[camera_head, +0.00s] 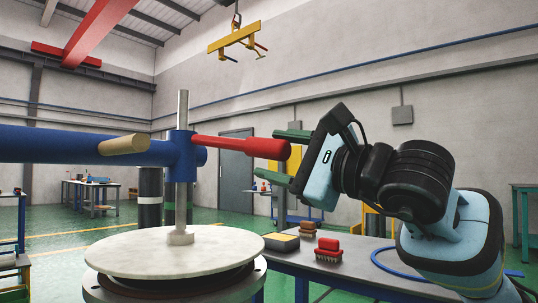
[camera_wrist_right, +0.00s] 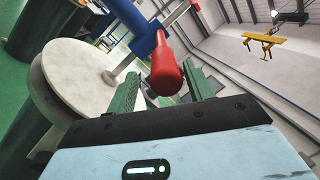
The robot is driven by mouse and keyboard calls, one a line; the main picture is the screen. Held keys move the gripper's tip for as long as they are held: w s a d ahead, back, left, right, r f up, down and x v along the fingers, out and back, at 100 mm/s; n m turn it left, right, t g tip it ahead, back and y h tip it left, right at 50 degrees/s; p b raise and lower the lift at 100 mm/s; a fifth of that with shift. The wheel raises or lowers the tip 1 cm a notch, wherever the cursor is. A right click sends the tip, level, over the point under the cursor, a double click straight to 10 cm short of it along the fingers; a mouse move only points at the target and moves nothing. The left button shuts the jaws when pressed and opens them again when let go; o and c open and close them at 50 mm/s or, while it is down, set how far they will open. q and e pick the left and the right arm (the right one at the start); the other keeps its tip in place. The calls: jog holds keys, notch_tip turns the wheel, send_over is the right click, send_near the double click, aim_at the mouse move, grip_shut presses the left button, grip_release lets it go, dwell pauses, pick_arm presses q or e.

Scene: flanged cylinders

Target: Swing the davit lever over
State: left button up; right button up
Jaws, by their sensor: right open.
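The davit is a blue horizontal arm (camera_head: 60,145) with a blue collar on a grey vertical post (camera_head: 183,110). Its red lever (camera_head: 240,145) sticks out to the right from the collar, and a tan peg (camera_head: 124,145) sits on the blue arm. My left gripper is not in view.
A yellow lifting beam (camera_head: 235,38) hangs high at the back. Green floor is open at left.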

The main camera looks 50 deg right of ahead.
jog(key=s, duration=0.2)
jog(key=s+f+b, duration=0.1)
jog(key=s, duration=0.1)
jog(key=shift+s+d, duration=0.1)
jog(key=shift+s, duration=0.6)
